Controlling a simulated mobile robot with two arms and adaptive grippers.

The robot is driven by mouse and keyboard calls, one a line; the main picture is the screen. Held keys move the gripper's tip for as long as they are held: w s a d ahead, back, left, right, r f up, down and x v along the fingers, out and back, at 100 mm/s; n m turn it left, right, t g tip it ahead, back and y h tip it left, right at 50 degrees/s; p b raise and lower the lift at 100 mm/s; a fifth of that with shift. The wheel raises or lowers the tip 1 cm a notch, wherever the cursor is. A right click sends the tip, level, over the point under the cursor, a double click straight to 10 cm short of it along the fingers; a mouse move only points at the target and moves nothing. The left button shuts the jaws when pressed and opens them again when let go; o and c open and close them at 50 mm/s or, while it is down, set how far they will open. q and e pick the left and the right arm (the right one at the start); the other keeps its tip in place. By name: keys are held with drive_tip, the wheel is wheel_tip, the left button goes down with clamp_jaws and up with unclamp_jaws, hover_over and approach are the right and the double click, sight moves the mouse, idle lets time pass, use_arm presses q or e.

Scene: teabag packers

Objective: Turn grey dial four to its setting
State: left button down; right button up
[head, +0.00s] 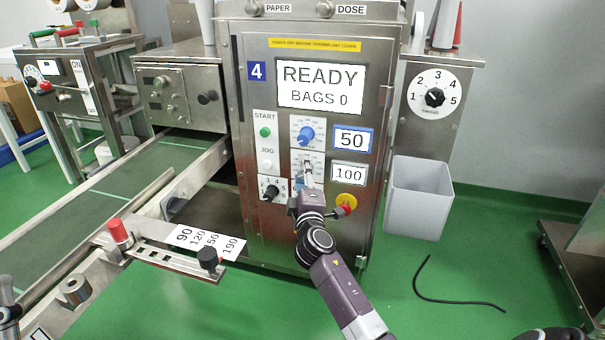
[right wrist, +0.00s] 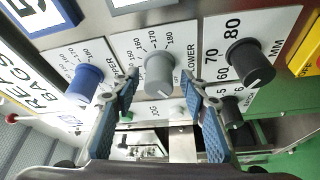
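The machine's steel front bears a blue plate with the number 4 (head: 257,72). In the right wrist view the grey dial (right wrist: 158,72) sits on a white scale plate between a blue dial and a black one. My right gripper (right wrist: 160,80) is open, with one blue-padded finger on each side of the grey dial. A gap shows between each fingertip and the dial. In the head view my right gripper (head: 308,180) is in front of the lower dials and largely hides the grey one.
The blue dial (head: 306,135) is above the grey one; a black dial (right wrist: 250,63) also lies close to my gripper. Displays read 50 (head: 352,139) and 100 (head: 349,173). A red-handled switch on yellow (head: 346,204) and a grey bin (head: 420,200) are to the right.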

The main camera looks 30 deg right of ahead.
drive_tip(key=v, duration=1.2)
idle(0.5)
